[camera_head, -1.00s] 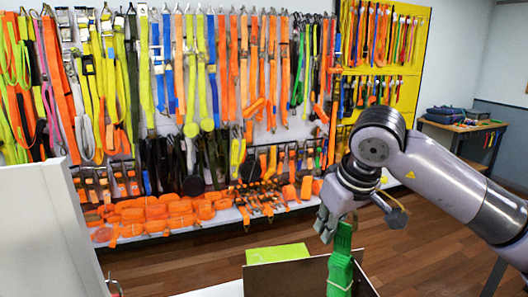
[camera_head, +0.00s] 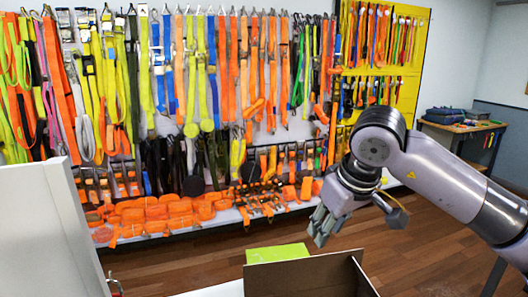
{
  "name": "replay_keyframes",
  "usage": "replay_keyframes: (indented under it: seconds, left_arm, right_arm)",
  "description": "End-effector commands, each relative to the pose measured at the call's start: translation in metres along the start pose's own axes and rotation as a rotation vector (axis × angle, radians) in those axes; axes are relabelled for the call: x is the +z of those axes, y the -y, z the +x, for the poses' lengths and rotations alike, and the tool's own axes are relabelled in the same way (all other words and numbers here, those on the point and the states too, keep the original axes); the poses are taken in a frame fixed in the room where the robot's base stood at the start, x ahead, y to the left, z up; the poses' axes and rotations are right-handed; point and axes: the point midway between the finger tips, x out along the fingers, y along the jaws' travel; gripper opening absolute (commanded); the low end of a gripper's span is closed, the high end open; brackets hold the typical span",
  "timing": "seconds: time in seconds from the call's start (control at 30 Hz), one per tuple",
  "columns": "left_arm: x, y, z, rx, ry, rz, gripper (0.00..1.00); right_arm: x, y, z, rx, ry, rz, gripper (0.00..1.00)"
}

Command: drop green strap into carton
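My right gripper (camera_head: 322,228) is open and empty, with its fingers pointing down just above the carton. The brown carton (camera_head: 305,278) is at the bottom edge, with only its upper walls in view; the frame cuts off its lower part. The green strap is not in view now, so I cannot see where in the carton area it lies. My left gripper is not in view.
A lime-green box (camera_head: 277,252) is just behind the carton. A wall rack (camera_head: 190,180) of colored straps fills the back. A pale panel (camera_head: 50,232) stands at left. A wooden table (camera_head: 462,127) is far right. Wooden floor lies open between.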

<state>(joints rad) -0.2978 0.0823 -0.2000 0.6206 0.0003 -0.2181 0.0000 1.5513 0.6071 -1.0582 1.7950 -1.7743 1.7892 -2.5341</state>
Motion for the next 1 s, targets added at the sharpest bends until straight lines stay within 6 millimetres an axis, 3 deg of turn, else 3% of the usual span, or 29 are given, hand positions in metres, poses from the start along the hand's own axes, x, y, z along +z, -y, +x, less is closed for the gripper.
replay_keyframes:
  seconds: [0.17, 0.4, 0.6, 1.0]
  left_arm:
    - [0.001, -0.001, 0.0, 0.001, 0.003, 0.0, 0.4]
    - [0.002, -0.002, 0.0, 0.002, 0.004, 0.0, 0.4]
    - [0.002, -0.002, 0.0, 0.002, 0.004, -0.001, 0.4]
    - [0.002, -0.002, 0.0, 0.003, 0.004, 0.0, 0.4]
  right_arm:
    - [-0.001, 0.0, -0.023, 0.001, -0.006, 0.0, 0.31]
    - [-0.001, 0.0, -0.075, 0.002, -0.006, 0.001, 0.31]
    - [-0.001, 0.0, -0.107, 0.001, -0.004, 0.001, 0.31]
    - [0.0, 0.0, -0.119, 0.0, -0.002, 0.0, 0.31]
